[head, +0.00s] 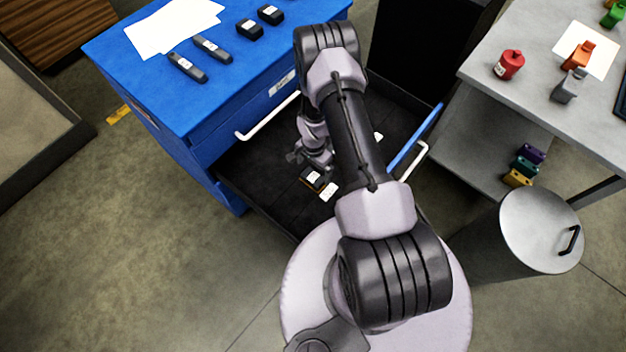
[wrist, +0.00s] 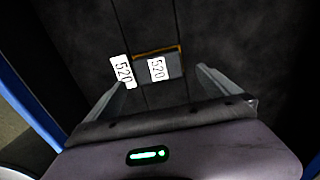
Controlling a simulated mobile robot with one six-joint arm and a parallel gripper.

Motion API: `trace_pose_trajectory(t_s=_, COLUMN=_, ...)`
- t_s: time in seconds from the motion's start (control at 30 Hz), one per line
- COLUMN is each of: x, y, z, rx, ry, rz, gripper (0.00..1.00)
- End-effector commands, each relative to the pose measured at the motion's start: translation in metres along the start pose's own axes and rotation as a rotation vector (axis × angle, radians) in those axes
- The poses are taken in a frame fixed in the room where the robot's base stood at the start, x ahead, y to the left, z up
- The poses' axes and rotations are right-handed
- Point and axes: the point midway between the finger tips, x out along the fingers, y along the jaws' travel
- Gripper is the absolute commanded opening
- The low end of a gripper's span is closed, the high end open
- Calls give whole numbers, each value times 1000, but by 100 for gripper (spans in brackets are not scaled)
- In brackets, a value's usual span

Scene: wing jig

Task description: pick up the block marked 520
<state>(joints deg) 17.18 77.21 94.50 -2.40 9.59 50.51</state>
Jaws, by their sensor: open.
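The block marked 520 (wrist: 171,72) is dark with a white label and a yellow-orange edge. It lies in the open drawer (head: 262,168) of the blue cabinet. A separate white tag reading 520 (wrist: 122,70) lies just left of it in the wrist view. In the head view the block (head: 312,179) and tag (head: 328,192) show small beside my arm. My gripper (wrist: 162,78) is open and empty above the drawer floor, its fingers on either side of the block in the wrist view. I cannot tell the remaining height.
The blue cabinet top (head: 205,110) holds white paper and several dark items. The drawer front with its white handle (head: 413,160) is at the right. A grey table (head: 535,110) with coloured containers and a lidded metal bin (head: 540,230) stand further right. Floor is free at left.

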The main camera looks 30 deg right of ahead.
Motion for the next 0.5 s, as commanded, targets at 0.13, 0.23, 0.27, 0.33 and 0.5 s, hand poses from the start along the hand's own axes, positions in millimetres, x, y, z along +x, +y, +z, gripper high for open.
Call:
trace_pose_trajectory(t_s=0.13, x=21, y=2, z=2, rx=-1, ry=0, rz=0, gripper=100)
trace_pose_trajectory(t_s=0.23, x=44, y=4, z=4, rx=-1, ry=-1, rz=1, gripper=100)
trace_pose_trajectory(t_s=0.27, x=49, y=4, z=4, rx=-1, ry=0, rz=1, gripper=100)
trace_pose_trajectory(t_s=0.33, x=53, y=4, z=4, rx=-1, ry=0, rz=0, gripper=100)
trace_pose_trajectory(t_s=0.5, x=51, y=4, z=4, rx=-1, ry=0, rz=0, gripper=98)
